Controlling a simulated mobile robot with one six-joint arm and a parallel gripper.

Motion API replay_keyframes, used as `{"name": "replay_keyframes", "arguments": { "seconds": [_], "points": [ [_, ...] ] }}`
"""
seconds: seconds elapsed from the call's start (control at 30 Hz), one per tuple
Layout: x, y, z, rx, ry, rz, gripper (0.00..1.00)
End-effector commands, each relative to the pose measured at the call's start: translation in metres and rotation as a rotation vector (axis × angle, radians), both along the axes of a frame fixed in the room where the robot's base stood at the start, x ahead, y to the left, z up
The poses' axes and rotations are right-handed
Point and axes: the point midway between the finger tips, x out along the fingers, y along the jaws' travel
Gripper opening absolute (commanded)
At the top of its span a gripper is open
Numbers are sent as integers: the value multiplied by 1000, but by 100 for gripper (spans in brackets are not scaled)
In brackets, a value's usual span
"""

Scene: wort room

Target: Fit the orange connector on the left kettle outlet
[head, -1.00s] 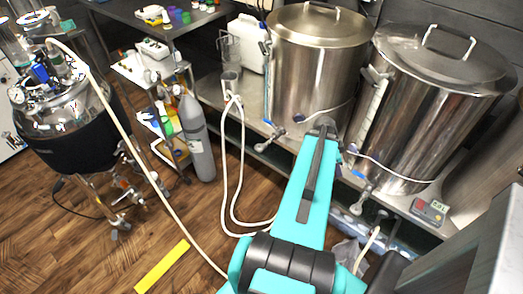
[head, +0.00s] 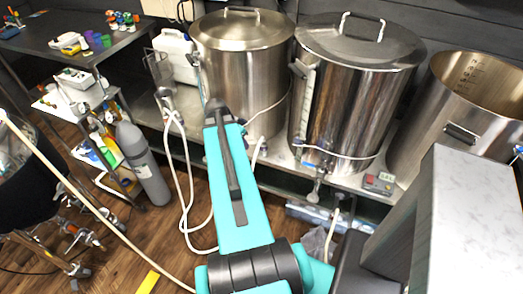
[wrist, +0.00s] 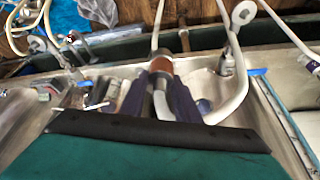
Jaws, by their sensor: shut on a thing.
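In the wrist view my gripper (wrist: 160,76) is shut on the orange connector (wrist: 161,66), which sits between its two dark fingers with a pale metallic band. White hose shows beside the connector. In the head view the left kettle (head: 240,75) is a lidded steel pot behind the far end of my arm. My arm hides the gripper, the connector and most of the left kettle's outlet there. I cannot tell whether the connector touches the outlet.
A second lidded kettle (head: 350,100) and an open kettle (head: 460,110) stand to the right. A small red-and-grey device (head: 378,184) is on the bench. White hose (head: 181,160) hangs in front of the bench. A grey gas cylinder (head: 143,165) stands on the floor at left.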

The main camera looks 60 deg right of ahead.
Motion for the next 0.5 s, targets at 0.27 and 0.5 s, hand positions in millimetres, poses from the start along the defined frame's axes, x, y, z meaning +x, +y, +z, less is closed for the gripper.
{"name": "replay_keyframes", "arguments": {
  "seconds": [0.27, 0.5],
  "points": [
    [87, 46, 39, -2, -3, 270, 2],
    [152, 97, 72, -2, -2, 503, 2]
  ]
}}
